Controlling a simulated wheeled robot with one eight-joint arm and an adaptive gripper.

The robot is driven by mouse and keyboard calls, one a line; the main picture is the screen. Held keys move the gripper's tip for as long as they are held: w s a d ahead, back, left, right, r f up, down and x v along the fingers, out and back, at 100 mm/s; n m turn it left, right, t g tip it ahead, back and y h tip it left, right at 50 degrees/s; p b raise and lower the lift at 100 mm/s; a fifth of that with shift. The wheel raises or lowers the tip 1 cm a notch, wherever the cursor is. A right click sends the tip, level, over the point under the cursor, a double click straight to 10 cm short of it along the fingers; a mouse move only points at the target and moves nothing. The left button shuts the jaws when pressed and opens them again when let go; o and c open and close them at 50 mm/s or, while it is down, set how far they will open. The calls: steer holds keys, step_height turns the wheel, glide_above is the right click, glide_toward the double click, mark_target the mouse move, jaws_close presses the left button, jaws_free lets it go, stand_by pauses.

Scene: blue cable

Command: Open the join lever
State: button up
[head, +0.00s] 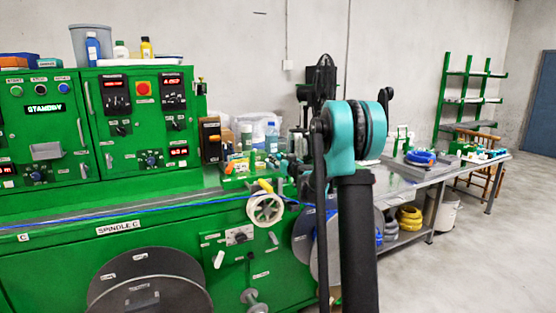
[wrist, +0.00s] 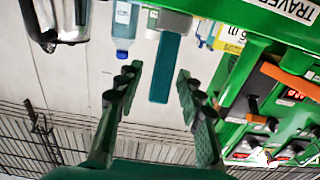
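My gripper (wrist: 156,82) is open in the wrist view, its two dark-tipped green fingers apart with nothing held. A teal bar (wrist: 166,68) shows beyond and between the fingertips; I cannot tell its distance. In the head view, a blue cable (head: 150,207) runs along the front of the green machine (head: 130,250). A white handwheel (head: 265,209) with a yellow handle sits near its right end, with small white levers (head: 219,259) below. I cannot tell which part is the join lever; labels there are too small. My arm hides part of the bench, and the gripper is not clear in the head view.
A metal bench (head: 450,176) with a blue coil (head: 420,157) and small items stands right of the machine. The floor at right is largely clear.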

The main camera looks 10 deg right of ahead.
jaws_close()
steer(key=shift+w+a, duration=0.1)
stand_by(0.7)
steer(key=shift+w+a+r+g+h, duration=0.1)
steer(key=shift+w+g+h, duration=0.15)
steer(key=shift+g, duration=0.35)
steer(key=shift+w+a+r+g+h, duration=0.1)
steer(key=shift+w+g+h, duration=0.1)
steer(key=shift+g, duration=0.4)
steer(key=w+g, duration=0.1)
steer(key=g+h, duration=0.1)
steer(key=shift+w+a+g, duration=0.2)
steer(key=shift+w+g, duration=0.15)
steer(key=shift+g, duration=0.05)
steer(key=shift+w+a+f+g+h, duration=0.1)
steer(key=shift+w+g+h, duration=0.2)
steer(key=shift+g, duration=0.35)
steer(key=shift+w+a+f+g+h, duration=0.15)
steer(key=shift+w+g, duration=0.2)
steer(key=shift+g, duration=0.35)
steer(key=shift+w+a+f+g+h, duration=0.1)
steer(key=shift+w+g, duration=0.25)
steer(key=shift+g, duration=0.3)
jaws_free()
